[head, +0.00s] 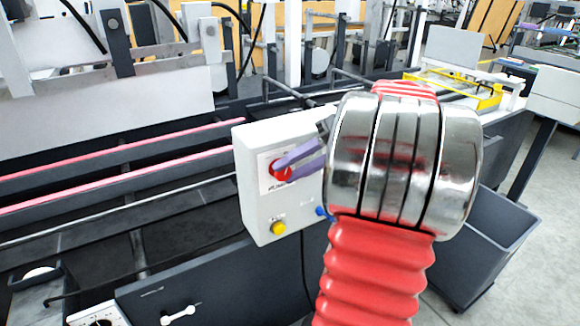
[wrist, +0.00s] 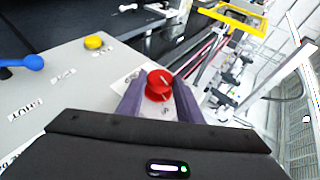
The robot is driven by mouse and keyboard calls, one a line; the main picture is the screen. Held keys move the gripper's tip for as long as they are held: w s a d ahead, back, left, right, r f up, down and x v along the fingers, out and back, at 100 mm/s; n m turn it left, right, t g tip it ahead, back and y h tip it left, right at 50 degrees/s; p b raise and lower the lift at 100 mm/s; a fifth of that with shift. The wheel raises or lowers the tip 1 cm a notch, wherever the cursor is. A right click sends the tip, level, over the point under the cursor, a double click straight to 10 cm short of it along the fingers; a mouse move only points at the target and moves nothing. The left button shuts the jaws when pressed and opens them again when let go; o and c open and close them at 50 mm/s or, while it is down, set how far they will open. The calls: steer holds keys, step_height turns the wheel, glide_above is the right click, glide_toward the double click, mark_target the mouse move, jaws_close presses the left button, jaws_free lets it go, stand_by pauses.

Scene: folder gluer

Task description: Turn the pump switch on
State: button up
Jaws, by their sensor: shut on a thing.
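The pump switch is a red round knob (head: 280,172) on the front of a white control box (head: 262,215). In the head view a label under it appears to read PUMP. My gripper (head: 290,168) has purple fingers and reaches the knob from the right. In the wrist view the red knob (wrist: 159,84) sits between the two fingertips (wrist: 159,95), one on each side, and the gripper is shut on it. The fingers partly cover the knob in the head view. I cannot tell which setting the knob is at.
A yellow button (head: 278,228) and a blue lever (head: 321,212) are on the same box, below the knob. My red and chrome arm fills the right middle. Machine rails with pink rods (head: 120,165) run left of the box. A dark bin (head: 485,245) stands at the right.

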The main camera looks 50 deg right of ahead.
steer(key=shift+s+d+f+m+t+y, duration=0.1)
steer(key=shift+d+f+m+t+y, duration=0.1)
steer(key=shift+t+y, duration=0.25)
steer(key=shift+d+f+m+t+y, duration=0.15)
steer(key=shift+m+t+y, duration=0.1)
steer(key=shift+y, duration=0.4)
steer(key=shift+a, duration=0.1)
steer(key=o, duration=1)
steer(key=shift+r, duration=0.1)
